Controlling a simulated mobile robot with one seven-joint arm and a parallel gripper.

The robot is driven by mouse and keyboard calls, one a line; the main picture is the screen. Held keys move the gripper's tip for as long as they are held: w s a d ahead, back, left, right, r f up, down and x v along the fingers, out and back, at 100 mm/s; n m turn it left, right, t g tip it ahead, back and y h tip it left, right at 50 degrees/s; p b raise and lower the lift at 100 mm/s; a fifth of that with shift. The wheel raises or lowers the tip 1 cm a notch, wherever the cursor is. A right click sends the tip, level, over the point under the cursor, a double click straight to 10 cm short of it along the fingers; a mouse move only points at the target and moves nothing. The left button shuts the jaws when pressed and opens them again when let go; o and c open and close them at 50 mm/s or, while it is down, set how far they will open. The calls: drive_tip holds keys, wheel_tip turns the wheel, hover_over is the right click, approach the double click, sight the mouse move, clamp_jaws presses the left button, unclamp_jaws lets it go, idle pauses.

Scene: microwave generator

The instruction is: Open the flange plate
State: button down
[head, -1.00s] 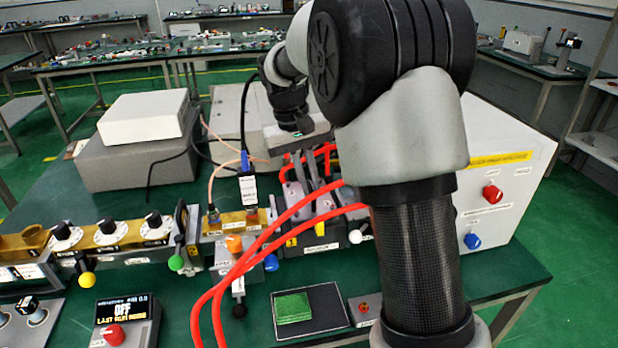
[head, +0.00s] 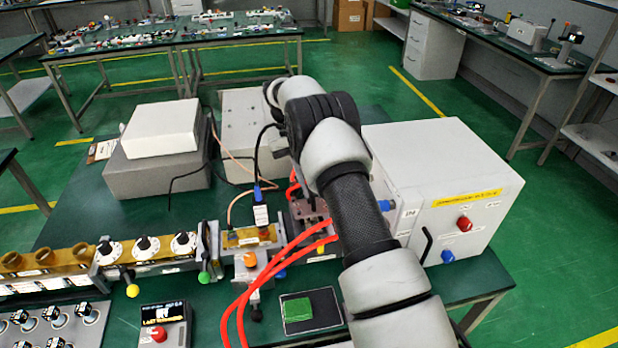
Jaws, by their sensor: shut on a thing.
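My gripper (head: 303,190) is low behind my forearm, at a metallic block (head: 318,243) with small fittings in the middle of the bench. It is shut on a part there. My arm and the red hoses hide most of its fingers and the held part. I cannot tell for sure which piece is the flange plate. A dark upright plate (head: 209,240) with a green ball lever (head: 204,277) stands left of the brass section (head: 243,236), apart from my gripper.
Two red hoses (head: 262,285) arch across the front. A dial row (head: 144,246) and a small display box (head: 163,325) are left. A white cabinet (head: 473,205) stands right. A green pad (head: 297,309) lies on a dark tray (head: 327,312). Grey boxes (head: 160,172) stand behind.

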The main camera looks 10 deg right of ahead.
drive_tip(key=shift+w+r+p, duration=0.2)
drive_tip(key=shift+w+p, duration=0.05)
drive_tip(key=shift+p, duration=0.05)
idle(0.4)
drive_tip(key=c, duration=1.8)
unclamp_jaws()
drive_tip(key=shift+c, duration=0.2)
wheel_tip(320, 180, up, 10)
drive_tip(key=shift+b, duration=0.4)
